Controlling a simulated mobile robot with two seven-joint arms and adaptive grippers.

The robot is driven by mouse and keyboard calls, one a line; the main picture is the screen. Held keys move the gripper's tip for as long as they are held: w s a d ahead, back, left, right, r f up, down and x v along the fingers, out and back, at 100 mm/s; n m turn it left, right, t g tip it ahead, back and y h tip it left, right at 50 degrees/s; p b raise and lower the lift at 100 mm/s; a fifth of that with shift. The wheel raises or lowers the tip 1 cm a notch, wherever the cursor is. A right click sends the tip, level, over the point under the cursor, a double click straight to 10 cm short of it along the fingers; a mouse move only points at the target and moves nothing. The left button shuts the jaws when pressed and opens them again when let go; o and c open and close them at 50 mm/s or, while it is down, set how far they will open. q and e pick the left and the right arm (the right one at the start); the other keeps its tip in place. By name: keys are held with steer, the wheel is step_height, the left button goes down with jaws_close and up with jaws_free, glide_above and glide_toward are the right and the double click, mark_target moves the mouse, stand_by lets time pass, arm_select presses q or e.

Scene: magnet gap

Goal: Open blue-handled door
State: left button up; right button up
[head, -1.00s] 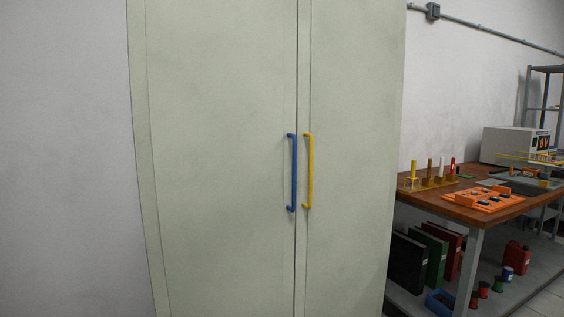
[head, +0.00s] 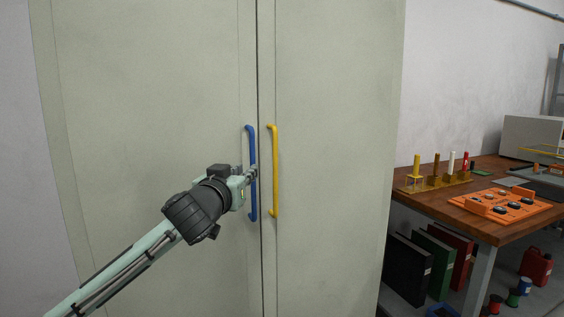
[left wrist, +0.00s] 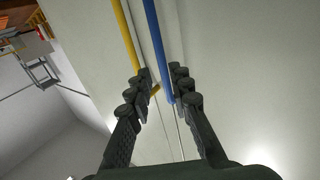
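The blue handle (head: 251,190) is an upright bar on the left door (head: 150,110) of a pale grey-green cabinet. That door is closed, flush with the right door. My left gripper (head: 253,174) is at the middle of the blue handle, reaching in from the left. In the left wrist view, its two dark fingers (left wrist: 158,80) are apart, with the blue handle (left wrist: 157,45) showing between them, nearer the right finger. I cannot tell whether they touch it. My right gripper is not in view.
A yellow handle (head: 273,170) on the right door (head: 335,110) stands close beside the blue one; in the left wrist view (left wrist: 126,35) it runs by the left finger. A wooden workbench (head: 450,205) with an orange tray (head: 490,213) stands at the right, binders below it.

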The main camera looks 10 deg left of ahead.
mark_target(252, 163)
arm_select(q)
steer(key=w, duration=0.3)
steer(key=w+p, duration=0.1)
steer(key=w, duration=0.2)
steer(key=shift+w+a+r, duration=0.2)
steer(key=shift+w, duration=0.15)
steer(key=shift+w+f, duration=0.1)
steer(key=shift+w, duration=0.3)
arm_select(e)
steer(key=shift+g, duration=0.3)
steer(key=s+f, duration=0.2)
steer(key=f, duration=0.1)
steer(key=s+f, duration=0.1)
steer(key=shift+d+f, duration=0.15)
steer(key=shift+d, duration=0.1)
arm_select(q)
steer(key=shift+c, duration=0.3)
jaws_close()
